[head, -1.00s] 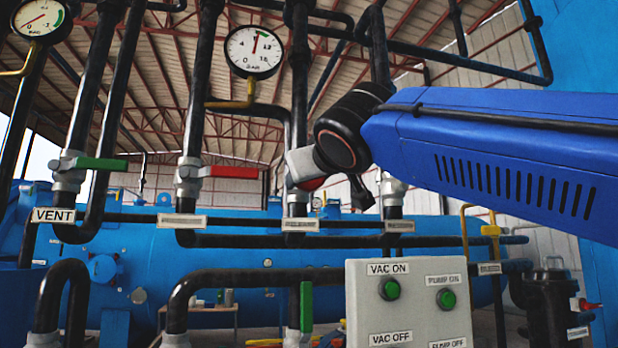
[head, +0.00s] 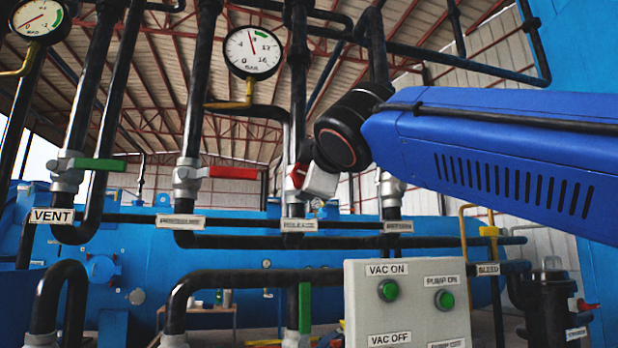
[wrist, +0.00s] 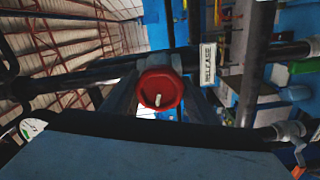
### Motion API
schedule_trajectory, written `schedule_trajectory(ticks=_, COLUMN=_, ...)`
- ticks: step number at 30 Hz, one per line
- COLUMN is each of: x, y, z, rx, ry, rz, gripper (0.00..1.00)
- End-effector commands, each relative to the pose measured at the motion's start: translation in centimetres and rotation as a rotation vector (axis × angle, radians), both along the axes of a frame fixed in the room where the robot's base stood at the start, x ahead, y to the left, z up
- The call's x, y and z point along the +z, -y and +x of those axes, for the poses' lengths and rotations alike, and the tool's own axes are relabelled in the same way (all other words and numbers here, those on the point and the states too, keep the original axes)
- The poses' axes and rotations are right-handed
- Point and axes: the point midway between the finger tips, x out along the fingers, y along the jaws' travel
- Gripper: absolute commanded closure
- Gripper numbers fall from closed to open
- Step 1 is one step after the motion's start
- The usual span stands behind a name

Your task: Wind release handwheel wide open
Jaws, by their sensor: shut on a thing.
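The red release handwheel (wrist: 160,88), with a pale mark at its centre, faces the wrist camera. In the head view a red part of the handwheel (head: 298,174) shows beside my gripper (head: 319,180). My gripper also shows in the wrist view (wrist: 160,98), its two dark fingers on either side of the wheel and shut on it. The release label (head: 299,226) hangs below the valve and also shows in the wrist view (wrist: 208,64). Part of the wheel is hidden by my gripper in the head view.
A pressure gauge (head: 252,52) above has its needle just left of upright. A red lever (head: 234,173) and a green lever (head: 99,164) sit on pipes to the left. A grey control box (head: 408,305) stands below right. Dark pipes (head: 300,85) rise close to my arm.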

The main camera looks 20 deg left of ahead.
Motion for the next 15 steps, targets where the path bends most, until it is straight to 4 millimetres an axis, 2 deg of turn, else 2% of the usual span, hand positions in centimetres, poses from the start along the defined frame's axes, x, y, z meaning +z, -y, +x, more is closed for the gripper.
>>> schedule_trajectory(ticks=15, x=0.04, y=-0.05, z=0.02, rx=0.001, ry=0.254, rz=-0.419, gripper=0.69)
